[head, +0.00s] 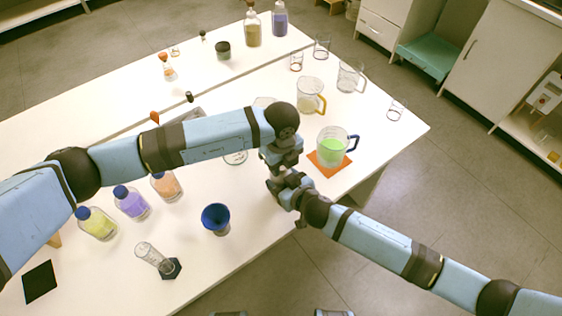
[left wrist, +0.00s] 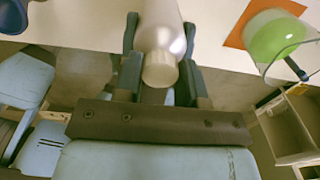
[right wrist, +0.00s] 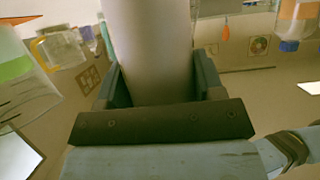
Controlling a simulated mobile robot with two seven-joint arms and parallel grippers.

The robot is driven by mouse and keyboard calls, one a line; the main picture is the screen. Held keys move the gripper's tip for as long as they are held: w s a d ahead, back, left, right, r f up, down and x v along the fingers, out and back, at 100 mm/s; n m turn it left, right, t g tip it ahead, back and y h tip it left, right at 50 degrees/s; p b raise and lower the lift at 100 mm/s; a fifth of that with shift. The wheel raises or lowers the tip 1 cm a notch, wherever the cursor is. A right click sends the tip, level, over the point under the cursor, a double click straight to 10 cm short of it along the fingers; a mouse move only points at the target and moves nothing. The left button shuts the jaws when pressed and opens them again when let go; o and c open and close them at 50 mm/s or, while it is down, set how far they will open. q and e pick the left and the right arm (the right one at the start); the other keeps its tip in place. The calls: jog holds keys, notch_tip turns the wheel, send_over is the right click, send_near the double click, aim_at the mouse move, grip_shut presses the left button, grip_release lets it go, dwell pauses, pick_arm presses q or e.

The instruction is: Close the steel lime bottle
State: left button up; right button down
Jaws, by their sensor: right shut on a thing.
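I cannot tell whether that top is a cap seated on the neck. My right gripper (right wrist: 155,85) is shut on the bottle (right wrist: 150,45), whose grey body fills the space between its fingers. My left gripper (left wrist: 160,60) is open, its fingers on either side of the bottle's top with small gaps. In the head view my left gripper (head: 277,165) is right above my right gripper (head: 280,185), and they hide the bottle.
A beaker of green liquid (head: 332,150) stands on an orange mat (head: 330,170) just right of the grippers. The table's front edge lies below the grippers.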

pick_arm(q)
jog(key=shift+m, duration=1.6)
jog(key=o, duration=1)
jog(key=shift+r, duration=0.15)
notch_tip(320, 180, up, 4)
jog(key=shift+r, duration=0.15)
jog(key=shift+c, duration=0.3)
jog(key=shift+r+n, duration=1.6)
jog(key=shift+r, duration=0.15)
